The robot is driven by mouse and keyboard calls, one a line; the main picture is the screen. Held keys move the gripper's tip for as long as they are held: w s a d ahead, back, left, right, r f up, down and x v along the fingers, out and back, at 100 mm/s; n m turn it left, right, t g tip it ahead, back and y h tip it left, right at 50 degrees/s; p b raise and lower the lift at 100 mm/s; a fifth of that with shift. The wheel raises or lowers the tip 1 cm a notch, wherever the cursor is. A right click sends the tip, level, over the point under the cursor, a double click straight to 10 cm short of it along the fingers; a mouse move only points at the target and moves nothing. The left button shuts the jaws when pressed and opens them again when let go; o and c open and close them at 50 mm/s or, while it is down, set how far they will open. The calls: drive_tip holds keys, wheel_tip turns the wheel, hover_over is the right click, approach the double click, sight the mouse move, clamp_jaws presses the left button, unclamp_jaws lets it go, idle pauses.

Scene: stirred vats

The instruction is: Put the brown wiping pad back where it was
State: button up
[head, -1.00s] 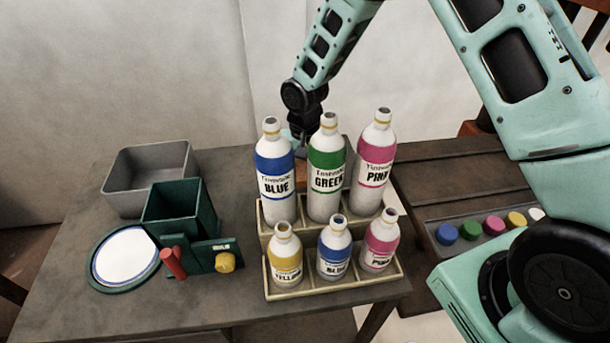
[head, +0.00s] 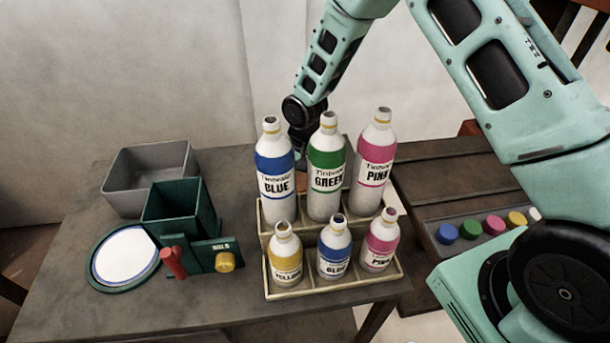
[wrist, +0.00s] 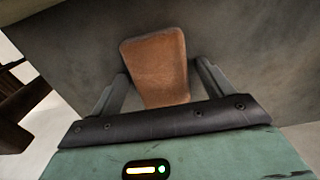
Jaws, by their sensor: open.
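The brown wiping pad (wrist: 156,68) shows in the wrist view, in front of my palm and between my two fingers. My gripper (wrist: 161,74) is open, with a finger on each side of the pad and a visible gap at each side. The grey-brown surface of the table lies behind the pad; I cannot tell whether the pad touches it.
A rack (head: 335,291) holds tall bottles and short bottles in front of my gripper. A grey bin (head: 128,190), a dark green box (head: 178,215) and a round white plate (head: 125,256) stand left. Table between bin and bottles is clear.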

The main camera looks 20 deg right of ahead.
sight(305, 178)
wheel_tip(305, 178, up, 12)
drive_tip(key=shift+r, duration=0.15)
idle(0.3)
idle(0.4)
